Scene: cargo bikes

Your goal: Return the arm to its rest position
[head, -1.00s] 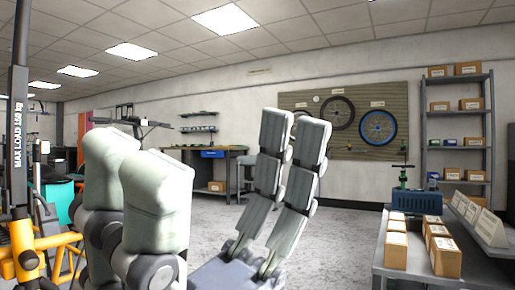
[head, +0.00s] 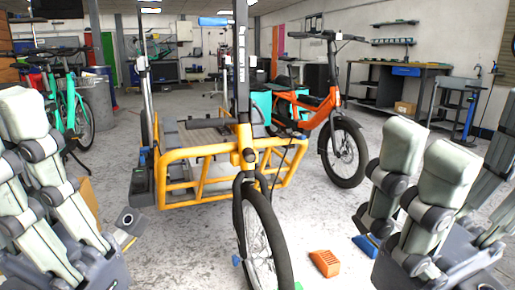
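My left gripper (head: 25,125) stands at the left edge in the head view, with pale, jointed finger links pointing up. Part of it is cut off by the frame, so its opening cannot be told. My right gripper (head: 467,145) is at the lower right, fingers up. Its two finger sides stand apart with a gap between them, and nothing shows in it. Its far side is partly cut off by the right edge. Neither gripper is seen touching anything.
A cargo bike with a yellow frame (head: 205,154) and black front wheel (head: 262,238) stands in the middle between my grippers. An orange bike (head: 318,105) is behind it. An orange block (head: 325,263) and a blue block (head: 366,246) lie on the floor (head: 325,215). A workbench (head: 395,72) is back right.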

